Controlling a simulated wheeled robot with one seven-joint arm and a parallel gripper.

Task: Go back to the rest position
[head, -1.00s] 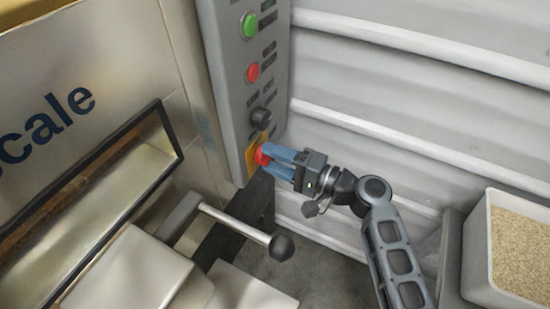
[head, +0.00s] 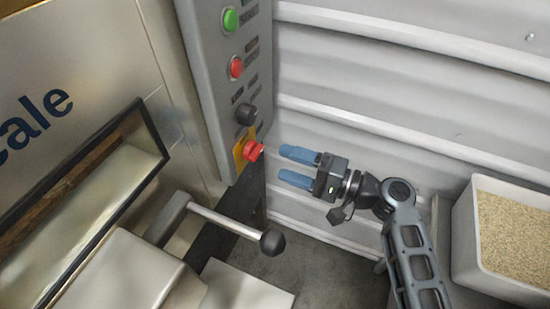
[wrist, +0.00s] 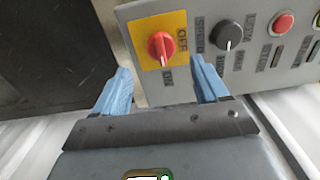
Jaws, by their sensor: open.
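My gripper (head: 297,168) has two blue fingers and is open and empty. In the head view it is just right of the control panel (head: 224,125), apart from the red knob (head: 253,151) on its yellow plate. In the wrist view the red knob (wrist: 161,48) shows ahead, between and beyond the open fingertips (wrist: 164,78).
The panel also has a green button (head: 230,19), a red button (head: 236,67) and a black knob (head: 246,113). A lever with a black ball (head: 272,242) sticks out below. A bin of grain (head: 462,245) stands at right. A ribbed wall (head: 400,80) is behind.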

